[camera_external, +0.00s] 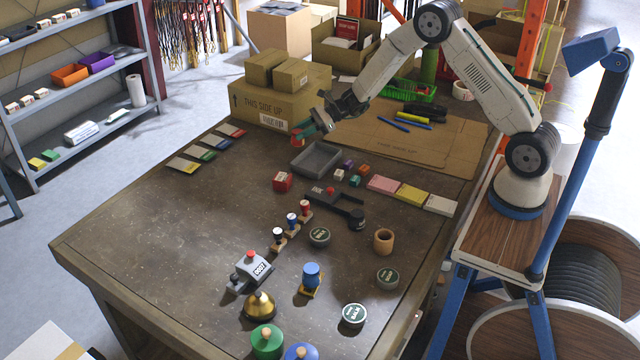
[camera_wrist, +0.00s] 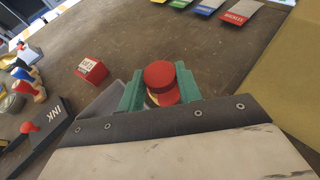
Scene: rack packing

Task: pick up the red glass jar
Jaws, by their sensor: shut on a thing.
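The red glass jar (camera_wrist: 160,82) sits between the two green fingers of my gripper (camera_wrist: 160,90) in the wrist view, its round red top facing the camera. My gripper is shut on it, with a finger on either side. In the external view my gripper (camera_external: 306,133) is at the far side of the table, by the large cardboard box, and the red jar (camera_external: 297,140) shows small at its fingertips. The jar's lower part is mostly hidden by the fingers, and I cannot tell how far it is above the table.
A grey tray (camera_external: 316,159) lies close below and right of my gripper. A red cube (camera_external: 283,181), an ink pad (camera_external: 335,203), stamps and tins stand nearer. The large cardboard box (camera_external: 262,101) rises behind.

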